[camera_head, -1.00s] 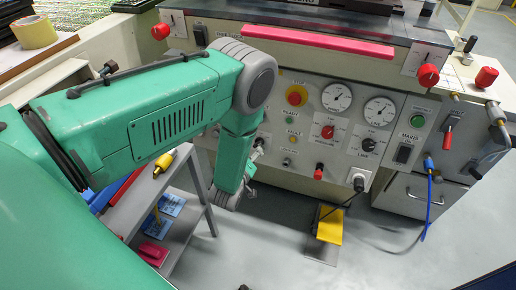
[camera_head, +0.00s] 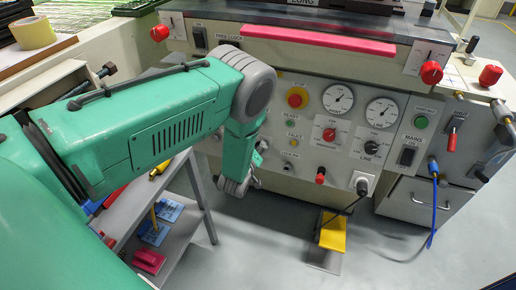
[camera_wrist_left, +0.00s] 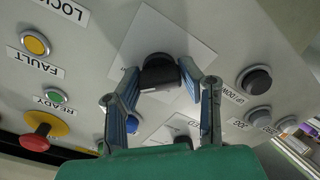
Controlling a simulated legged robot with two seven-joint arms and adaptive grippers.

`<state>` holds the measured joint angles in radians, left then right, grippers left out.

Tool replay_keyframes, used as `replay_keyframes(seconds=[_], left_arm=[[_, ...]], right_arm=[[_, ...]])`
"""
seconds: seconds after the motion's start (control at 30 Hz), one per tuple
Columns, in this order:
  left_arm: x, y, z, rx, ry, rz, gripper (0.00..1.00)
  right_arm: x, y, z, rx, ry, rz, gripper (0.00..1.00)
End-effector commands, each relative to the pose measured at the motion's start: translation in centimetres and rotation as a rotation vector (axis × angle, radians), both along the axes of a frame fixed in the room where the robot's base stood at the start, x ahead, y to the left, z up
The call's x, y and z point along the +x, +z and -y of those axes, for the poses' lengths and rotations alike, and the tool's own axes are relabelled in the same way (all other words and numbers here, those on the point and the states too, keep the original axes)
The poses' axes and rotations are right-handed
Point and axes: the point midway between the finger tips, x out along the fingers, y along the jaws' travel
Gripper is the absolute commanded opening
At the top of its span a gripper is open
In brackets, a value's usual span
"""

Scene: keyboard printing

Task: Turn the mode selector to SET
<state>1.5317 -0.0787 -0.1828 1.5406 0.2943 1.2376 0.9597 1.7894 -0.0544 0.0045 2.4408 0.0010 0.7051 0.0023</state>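In the left wrist view a black selector knob (camera_wrist_left: 160,74) stands on a white label plate on the grey panel. I take it as the mode selector, but its lettering is not readable. My left gripper (camera_wrist_left: 162,78) is open, with one finger on each side of the knob; I cannot tell whether they touch it. In the head view the left gripper (camera_head: 238,184) is low in front of the machine panel (camera_head: 268,130), and my arm hides the panel there. My right gripper is not in view.
A red emergency button (camera_wrist_left: 37,138), a READY button (camera_wrist_left: 55,96) and a yellow FAULT button (camera_wrist_left: 35,43) are beside the knob. A grey shelf cart (camera_head: 190,205) stands below my arm; a yellow pedal (camera_head: 332,232) is on the floor.

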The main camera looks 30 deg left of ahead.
Motion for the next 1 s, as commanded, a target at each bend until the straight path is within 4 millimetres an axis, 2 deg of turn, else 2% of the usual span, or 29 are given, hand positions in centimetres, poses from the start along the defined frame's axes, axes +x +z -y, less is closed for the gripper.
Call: replay_keyframes(seconds=[0.27, 0.47, 1.0], left_arm=[[0.1, 0.1, -0.1, -0.019, 0.006, 0.007, 0.04], [0.0, 0.2, -0.3, -0.099, 0.038, 0.026, 0.04], [0.0, 0.0, -0.5, -0.541, 0.189, 0.136, 0.04]], right_arm=[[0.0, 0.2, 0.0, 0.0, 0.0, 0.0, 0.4], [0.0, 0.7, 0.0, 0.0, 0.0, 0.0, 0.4], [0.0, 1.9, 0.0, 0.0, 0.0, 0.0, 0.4]])
